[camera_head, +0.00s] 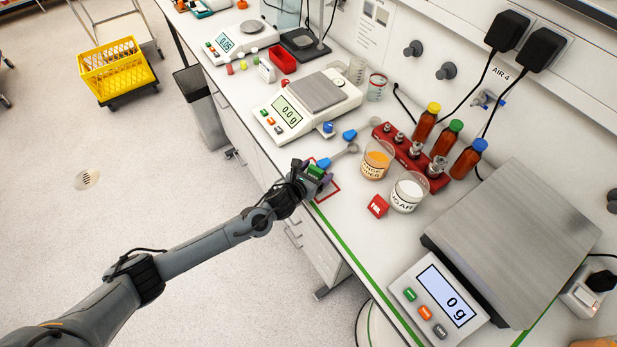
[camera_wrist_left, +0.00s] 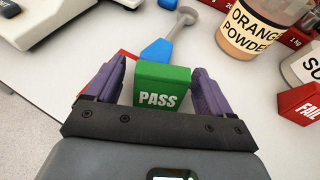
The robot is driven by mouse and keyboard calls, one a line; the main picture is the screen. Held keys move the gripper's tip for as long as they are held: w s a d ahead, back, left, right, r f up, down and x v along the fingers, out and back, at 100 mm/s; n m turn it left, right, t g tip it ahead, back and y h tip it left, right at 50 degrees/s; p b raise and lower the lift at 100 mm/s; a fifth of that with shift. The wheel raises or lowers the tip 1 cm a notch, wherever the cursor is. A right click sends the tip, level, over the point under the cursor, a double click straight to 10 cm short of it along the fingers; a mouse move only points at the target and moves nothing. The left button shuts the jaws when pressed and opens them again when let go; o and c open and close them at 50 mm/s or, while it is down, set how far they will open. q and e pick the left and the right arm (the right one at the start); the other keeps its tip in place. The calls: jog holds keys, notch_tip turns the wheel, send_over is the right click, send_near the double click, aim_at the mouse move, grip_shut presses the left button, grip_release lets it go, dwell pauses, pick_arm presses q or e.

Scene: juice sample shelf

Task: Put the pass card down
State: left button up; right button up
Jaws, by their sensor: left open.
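The pass card is a green block with white "PASS" lettering (camera_wrist_left: 160,88); in the head view its green top (camera_head: 316,171) shows at the end of my left arm. My left gripper (camera_head: 322,179) is at the bench's front edge, with its purple fingers (camera_wrist_left: 155,82) open on either side of the card. A gap shows between the left finger and the card; the right finger is very close to it. The card looks upright; its underside is hidden. A red outline on the bench (camera_head: 334,192) lies partly under the gripper. My right gripper is not in view.
A blue-handled scoop (camera_head: 336,157) lies just behind the card. The orange powder jar (camera_head: 376,163), sugar jar (camera_head: 408,194) and red fail card (camera_head: 377,206) stand to the right. A balance (camera_head: 290,115) stands behind left, a large scale (camera_head: 510,240) at right.

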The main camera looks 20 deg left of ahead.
pick_arm(q)
jog(key=v, duration=1.2)
jog(key=s+d+n+g+y, duration=0.1)
jog(key=s+d+n+g, duration=0.4)
jog(key=s+n, duration=1)
jog(key=s+a+n+g, duration=0.2)
jog(key=s+n, duration=0.4)
jog(key=n, duration=0.4)
jog(key=s+a+n+g+y, duration=0.1)
jog(key=s+n, duration=0.4)
jog(key=n, duration=0.6)
jog(key=shift+s+a+g+p, duration=0.35)
jog(key=shift+a+g, duration=0.55)
jog(key=shift+a, duration=0.3)
jog(key=shift+r, duration=0.1)
notch_tip(320, 180, up, 22)
jog(key=p, duration=2.1)
jog(key=shift+p, duration=0.3)
